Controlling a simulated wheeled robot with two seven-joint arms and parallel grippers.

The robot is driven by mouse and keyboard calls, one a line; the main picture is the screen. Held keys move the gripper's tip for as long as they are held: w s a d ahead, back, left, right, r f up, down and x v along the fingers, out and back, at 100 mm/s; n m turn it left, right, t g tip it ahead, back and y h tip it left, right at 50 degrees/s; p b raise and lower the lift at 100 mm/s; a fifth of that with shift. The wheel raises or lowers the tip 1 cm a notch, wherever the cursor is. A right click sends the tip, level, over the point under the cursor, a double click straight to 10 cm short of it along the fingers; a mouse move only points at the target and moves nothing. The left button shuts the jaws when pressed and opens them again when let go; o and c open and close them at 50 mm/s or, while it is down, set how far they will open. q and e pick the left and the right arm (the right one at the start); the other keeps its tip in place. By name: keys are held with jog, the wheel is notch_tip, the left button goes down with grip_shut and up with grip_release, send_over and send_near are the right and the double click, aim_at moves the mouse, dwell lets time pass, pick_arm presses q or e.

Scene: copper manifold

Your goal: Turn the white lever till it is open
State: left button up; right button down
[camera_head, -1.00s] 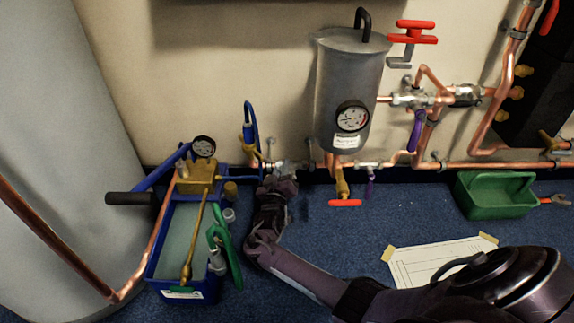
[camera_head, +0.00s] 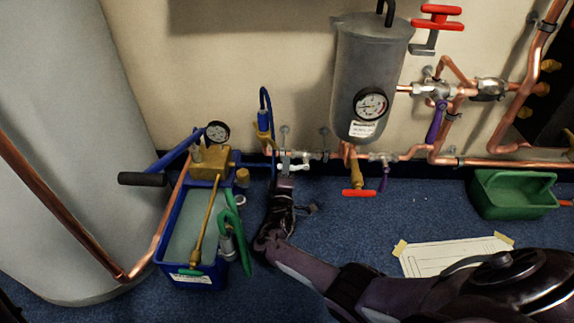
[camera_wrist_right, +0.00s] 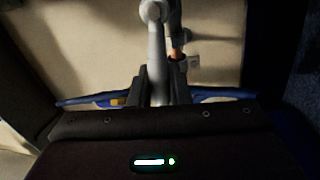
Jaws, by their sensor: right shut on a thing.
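The white lever (camera_head: 285,166) is on a valve in the low copper pipe run, right of the blue pump box. In the head view it is small and points down toward my right gripper (camera_head: 284,180). In the right wrist view the lever (camera_wrist_right: 157,65) shows as a pale bar running up from between the fingers of my right gripper (camera_wrist_right: 161,88). The gripper is shut on it, and the fingers hide its end. My left gripper is in neither view.
The blue pump box (camera_head: 186,272) with its gauge stands close left of my right arm. A red-handled tap (camera_head: 360,193) and a purple lever (camera_head: 384,180) hang to the right. A green tray (camera_head: 512,205) and paper sheet (camera_head: 440,258) lie on the blue floor.

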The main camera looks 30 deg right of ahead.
jog(key=shift+a+f+n+y, duration=0.1)
jog(key=shift+f+n+y, duration=0.3)
jog(key=shift+n, duration=0.7)
jog(key=shift+f, duration=0.1)
jog(key=c, duration=1.4)
grip_release()
jog(key=shift+s+a, duration=0.2)
jog(key=shift+s, duration=0.1)
jog(key=p+v, duration=0.1)
jog(key=v, duration=0.2)
jog(key=p+v, duration=0.1)
jog(key=v, duration=0.3)
jog(key=shift+f+p, duration=0.25)
jog(key=shift+p, duration=0.15)
